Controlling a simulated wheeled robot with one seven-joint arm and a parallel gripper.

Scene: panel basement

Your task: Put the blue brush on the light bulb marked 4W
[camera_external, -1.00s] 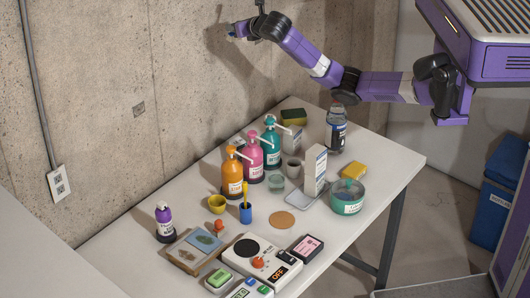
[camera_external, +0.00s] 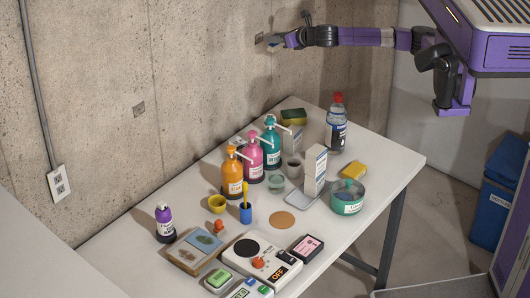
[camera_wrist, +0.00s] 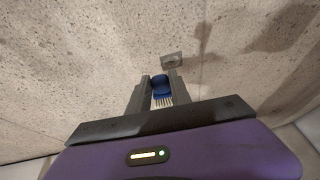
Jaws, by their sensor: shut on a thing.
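My gripper (camera_external: 280,42) is raised high near the concrete wall, well above the table. In the wrist view my gripper (camera_wrist: 160,90) is shut on the blue brush (camera_wrist: 161,86), which sits between the two fingers with its pale bristles toward the palm. I cannot make out a light bulb marked 4W in either view.
A small grey wall plate (camera_wrist: 172,59) is just beyond the fingertips in the wrist view. The white table (camera_external: 385,178) below carries pump bottles, a carton, a teal tub (camera_external: 347,197), a red-capped bottle (camera_external: 336,128) and small devices. The air around the arm is clear.

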